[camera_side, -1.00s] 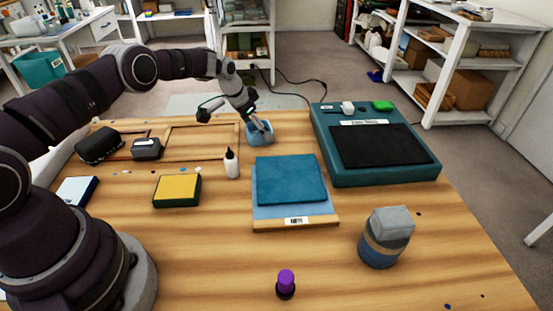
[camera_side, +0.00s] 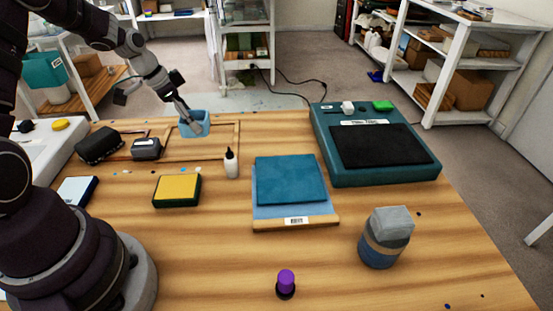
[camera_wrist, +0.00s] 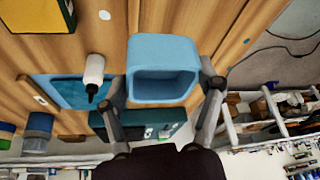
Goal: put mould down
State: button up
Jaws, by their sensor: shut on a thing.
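The mould is a light blue, open-topped square cup (camera_side: 193,124) at the far left part of the table in the side view. It also fills the middle of the wrist view (camera_wrist: 160,50), its opening facing the camera. My gripper (camera_side: 190,117) is shut on the mould, one finger on each side in the wrist view (camera_wrist: 163,88).
A white dropper bottle (camera_side: 231,164) stands just in front of the frame. Two dark items, one a rounded case (camera_side: 99,146) and one a small box (camera_side: 146,149), sit at its left.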

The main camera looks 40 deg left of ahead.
jog(key=s, duration=0.5)
jog(key=s+f, duration=0.1)
jog(key=s, duration=0.1)
jog(key=shift+s+d, duration=0.15)
jog(key=shift+d, duration=0.2)
jog(key=s+d, duration=0.1)
jog(key=s, duration=0.2)
jog(key=s+d, duration=0.1)
jog(key=shift+s+d, duration=0.35)
jog(key=shift+s, duration=0.05)
send_over(197, 141)
jog(key=s, duration=0.2)
jog(key=shift+w+a+f, duration=0.15)
jog(key=shift+w+f, duration=0.1)
jog(key=shift+f, duration=0.6)
jog(key=shift+w+f, duration=0.1)
jog(key=shift+f, duration=1.65)
jog(key=o, duration=1.1)
jog(key=shift+f, duration=0.1)
jog(key=shift+o, duration=0.2)
